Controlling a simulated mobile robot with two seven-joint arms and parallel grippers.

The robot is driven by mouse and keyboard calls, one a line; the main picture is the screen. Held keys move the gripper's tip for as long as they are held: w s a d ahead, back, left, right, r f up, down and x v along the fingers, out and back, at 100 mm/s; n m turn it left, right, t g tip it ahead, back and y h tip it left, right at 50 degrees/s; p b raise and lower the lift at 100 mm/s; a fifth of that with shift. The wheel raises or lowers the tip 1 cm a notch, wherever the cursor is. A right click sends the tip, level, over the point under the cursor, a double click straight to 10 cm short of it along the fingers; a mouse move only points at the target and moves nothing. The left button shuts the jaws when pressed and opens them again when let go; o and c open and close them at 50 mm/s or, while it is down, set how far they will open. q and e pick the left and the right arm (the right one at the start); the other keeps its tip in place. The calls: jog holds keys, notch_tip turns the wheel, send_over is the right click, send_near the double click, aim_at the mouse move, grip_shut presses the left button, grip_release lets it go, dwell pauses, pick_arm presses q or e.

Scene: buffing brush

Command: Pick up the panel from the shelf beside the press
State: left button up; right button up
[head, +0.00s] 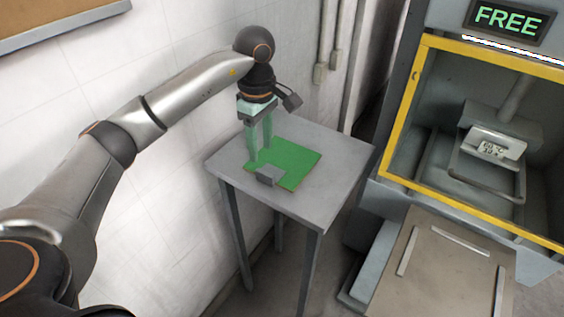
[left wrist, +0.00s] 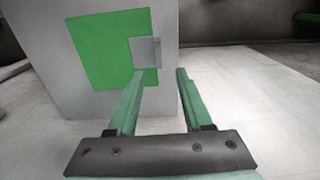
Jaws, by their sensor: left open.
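The green panel (head: 296,163) lies flat on a small grey table (head: 340,160) beside the press. A small grey block (head: 267,175) sits at its near edge; it also shows in the left wrist view (left wrist: 146,52) at the panel's right edge. My left gripper (head: 259,155) points down over the panel's left part, with its pale green fingers apart and nothing between them. In the left wrist view the panel (left wrist: 105,45) is ahead of the open fingers (left wrist: 158,72). Whether the fingertips touch the panel or block, I cannot tell. My right gripper is not in view.
The press (head: 480,130) stands to the right, with a yellow frame and a display (head: 509,19) reading FREE. A flat surface with metal strips (head: 440,265) is in front of it. A white wall (head: 180,150) runs close behind the table's left side.

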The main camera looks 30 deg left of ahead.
aim_at(264, 173)
pick_arm(q)
jog(key=f, duration=0.4)
jog(key=f+p, duration=0.1)
jog(key=f, duration=0.3)
jog(key=shift+w+d+f, duration=0.1)
jog(key=shift+d, duration=0.1)
grip_shut()
dwell(0.4)
